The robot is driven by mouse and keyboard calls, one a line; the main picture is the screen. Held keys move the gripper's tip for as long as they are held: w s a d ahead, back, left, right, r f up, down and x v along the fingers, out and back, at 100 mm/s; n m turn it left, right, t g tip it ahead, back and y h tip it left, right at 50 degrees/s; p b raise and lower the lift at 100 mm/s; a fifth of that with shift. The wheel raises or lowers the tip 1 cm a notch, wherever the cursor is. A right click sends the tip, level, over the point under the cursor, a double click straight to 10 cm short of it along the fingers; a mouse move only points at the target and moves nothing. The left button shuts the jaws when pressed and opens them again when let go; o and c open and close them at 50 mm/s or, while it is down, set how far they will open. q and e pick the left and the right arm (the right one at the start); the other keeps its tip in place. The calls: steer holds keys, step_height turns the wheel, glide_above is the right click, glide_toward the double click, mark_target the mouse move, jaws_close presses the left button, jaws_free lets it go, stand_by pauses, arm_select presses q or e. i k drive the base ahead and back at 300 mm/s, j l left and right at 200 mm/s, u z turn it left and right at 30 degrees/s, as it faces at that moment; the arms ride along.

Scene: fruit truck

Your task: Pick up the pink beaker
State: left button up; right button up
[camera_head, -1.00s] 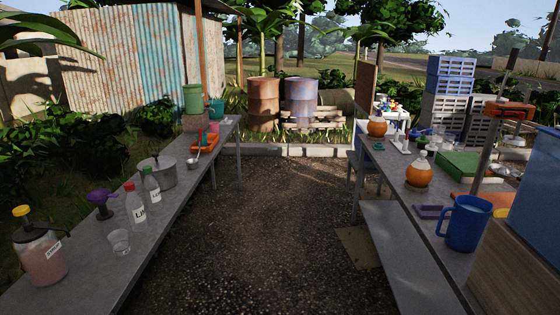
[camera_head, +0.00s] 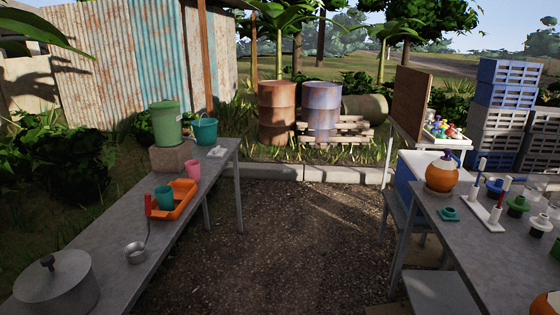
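The pink beaker (camera_head: 193,170) stands upright on the left grey table (camera_head: 88,246), toward its far end. It is just behind an orange tray (camera_head: 184,199) and in front of the block under a green container. A teal cup (camera_head: 164,197) stands at the orange tray, nearer to me than the pink beaker. Neither of my grippers is in view.
A ladle (camera_head: 137,252) and a lidded pot (camera_head: 56,284) are nearer on the left table. A green container (camera_head: 166,123) and a teal bucket (camera_head: 204,131) stand behind the beaker. The gravel aisle (camera_head: 290,230) is open; the right table (camera_head: 465,240) holds orange vessels and other items.

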mark_target(192, 167)
steer(key=i+u, duration=0.25)
steer(key=i, duration=0.35)
steer(key=i+l+u, duration=0.2)
steer(key=i, duration=0.4)
